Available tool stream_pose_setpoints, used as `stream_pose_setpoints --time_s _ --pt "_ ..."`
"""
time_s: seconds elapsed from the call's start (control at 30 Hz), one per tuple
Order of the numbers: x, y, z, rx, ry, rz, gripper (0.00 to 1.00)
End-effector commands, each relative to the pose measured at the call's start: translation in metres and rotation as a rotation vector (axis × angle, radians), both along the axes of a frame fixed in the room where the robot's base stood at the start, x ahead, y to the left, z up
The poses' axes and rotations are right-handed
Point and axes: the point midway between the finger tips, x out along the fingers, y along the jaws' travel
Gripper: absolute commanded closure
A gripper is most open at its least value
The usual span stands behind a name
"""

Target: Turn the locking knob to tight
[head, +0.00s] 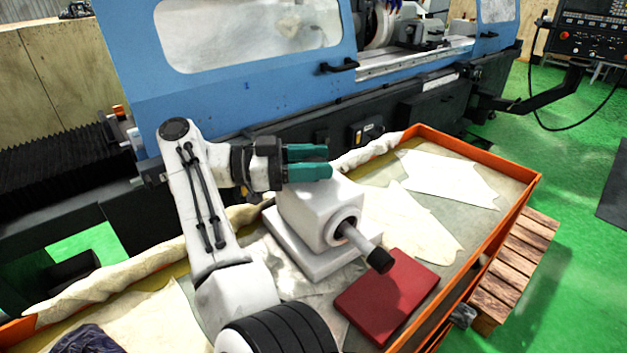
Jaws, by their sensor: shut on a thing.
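A white block-shaped housing (317,214) stands on a flat white base (300,252) inside an orange-rimmed tray. A grey spindle with a dark end (366,249) sticks out of its round front opening toward the lower right. My gripper (328,161), with two teal fingers, reaches in from the left at the top of the housing. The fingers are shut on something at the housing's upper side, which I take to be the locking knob. The knob itself is hidden by the fingers, so its turn position cannot be seen.
A dark red block (387,296) lies beside the spindle's end. The tray's orange rim (473,151) encloses pale sheets and cloths. The blue grinding machine (240,95) stands close behind. Wooden slats (517,258) show at the right, with open green floor beyond.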

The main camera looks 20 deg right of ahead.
Motion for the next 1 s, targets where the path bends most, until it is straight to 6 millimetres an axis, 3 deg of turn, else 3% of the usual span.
stream_pose_setpoints --time_s 0.03,0.93,0.97,1.0 --pt "0.0003 0.0004 -0.0069 0.005 -0.001 -0.016 0.79" --pt "-0.0007 -0.0008 -0.0006 0.000 0.001 -0.104 0.79" --pt "-0.0007 -0.0008 -0.0006 0.000 0.001 -0.104 0.47" --pt "-0.0007 -0.0008 -0.0006 0.000 0.001 -0.104 0.43"
